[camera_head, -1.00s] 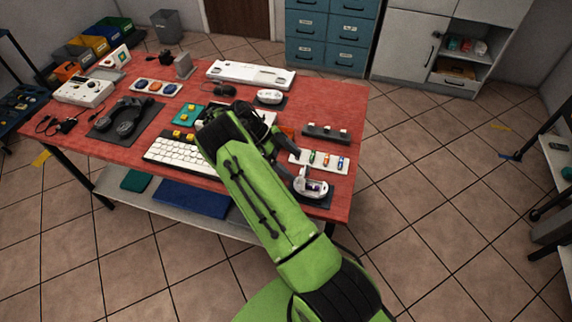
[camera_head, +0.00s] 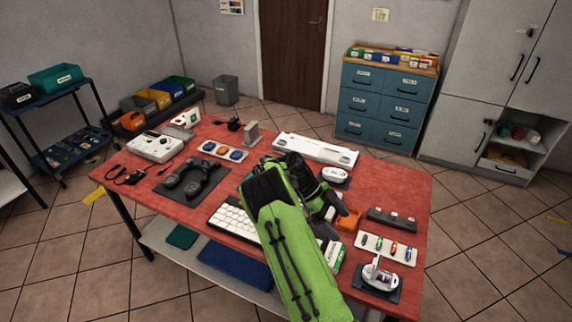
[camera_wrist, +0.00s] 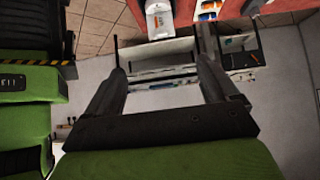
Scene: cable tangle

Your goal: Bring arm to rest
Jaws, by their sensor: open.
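My green arm reaches up from the bottom of the head view over the red table (camera_head: 215,200), with its dark elbow joint above the white keyboard (camera_head: 231,219). My gripper (camera_head: 335,207) is folded to the right of the elbow, above the table; its fingers are hard to make out there. In the wrist view my gripper (camera_wrist: 164,52) shows two dark fingers spread apart with nothing held between them. The arm hides part of the keyboard and the table's middle.
Headphones (camera_head: 190,179), a white device (camera_head: 155,146), an orange block (camera_head: 348,220) and a dark pad (camera_head: 366,280) with a white device on it are on the table. A blue drawer cabinet (camera_head: 382,105) and a grey bin (camera_head: 226,90) stand behind.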

